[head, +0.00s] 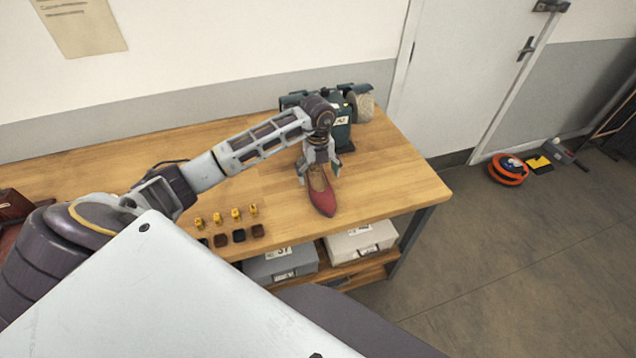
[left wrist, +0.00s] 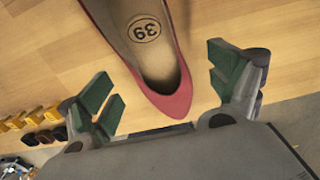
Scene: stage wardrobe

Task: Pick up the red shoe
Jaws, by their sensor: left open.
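The red shoe (head: 322,194) lies on the wooden workbench (head: 385,170), its pointed toe facing the bench's front edge. My left gripper (head: 319,173) is directly above the shoe in the head view, and its fingers hide part of the shoe's rear. In the left wrist view, the shoe (left wrist: 172,98) shows its beige insole marked 39, with its toe between the two green-padded fingers. The left gripper (left wrist: 163,95) is open, with gaps visible on both sides of the shoe. My right gripper is not in view.
A dark green machine (head: 340,133) stands behind the shoe at the back of the bench. Several small yellow pieces (head: 236,214) and dark blocks (head: 239,236) sit left of the shoe. Labelled boxes (head: 361,241) rest on the shelf below. An orange coil (head: 508,170) lies on the floor at right.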

